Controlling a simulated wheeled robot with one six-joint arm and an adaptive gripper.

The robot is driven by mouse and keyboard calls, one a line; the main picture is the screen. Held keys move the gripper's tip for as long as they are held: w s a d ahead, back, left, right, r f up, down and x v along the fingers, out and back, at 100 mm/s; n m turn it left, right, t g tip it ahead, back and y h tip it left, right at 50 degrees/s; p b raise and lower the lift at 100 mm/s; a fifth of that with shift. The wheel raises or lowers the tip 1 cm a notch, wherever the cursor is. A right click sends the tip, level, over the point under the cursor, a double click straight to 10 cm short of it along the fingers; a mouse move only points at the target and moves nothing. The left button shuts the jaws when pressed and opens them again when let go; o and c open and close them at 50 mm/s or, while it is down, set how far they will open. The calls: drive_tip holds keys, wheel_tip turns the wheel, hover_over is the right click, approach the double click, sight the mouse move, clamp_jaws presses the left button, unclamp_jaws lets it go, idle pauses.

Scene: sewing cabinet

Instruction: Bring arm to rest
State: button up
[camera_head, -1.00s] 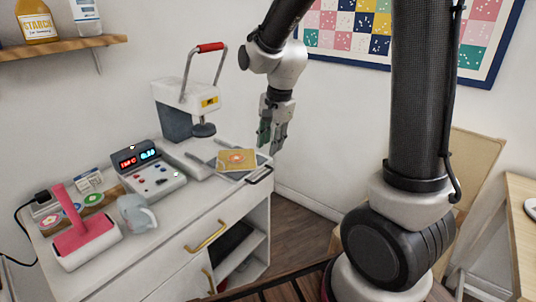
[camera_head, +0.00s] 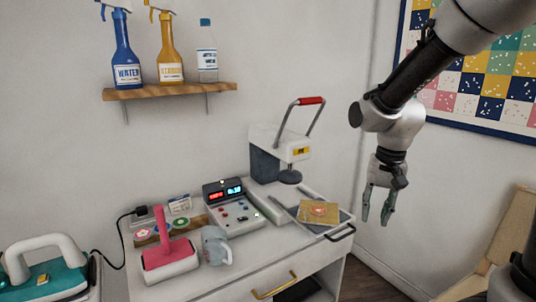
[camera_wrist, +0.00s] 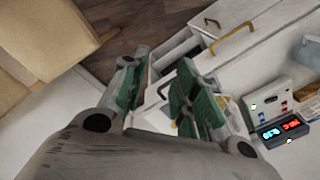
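My gripper (camera_head: 377,205) hangs pointing down in the head view, to the right of the cabinet and apart from it. Its two fingers are spread with nothing between them. In the wrist view the green-padded fingers (camera_wrist: 160,95) also stand apart and empty. My arm reaches down from the upper right of the head view. The white sewing cabinet (camera_head: 240,285) stands below and to the left of my gripper.
A teal iron (camera_head: 48,270) stands left. A shelf (camera_head: 170,91) holds bottles.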

drive_tip(key=s+d+r+n+t, duration=0.2)
drive_tip(key=s+d+r, duration=0.2)
drive_tip(key=s, duration=0.3)
drive_tip(key=s+d+r+n+t, duration=0.2)
drive_tip(key=s+d+r, duration=0.2)
drive_tip(key=s+r, duration=0.3)
drive_tip(key=shift+s+d+h, duration=0.3)
drive_tip(key=shift+s+d, duration=0.1)
drive_tip(key=shift+s, duration=0.35)
drive_tip(key=shift+o, duration=0.2)
drive_tip(key=shift+r, duration=0.1)
idle(1.5)
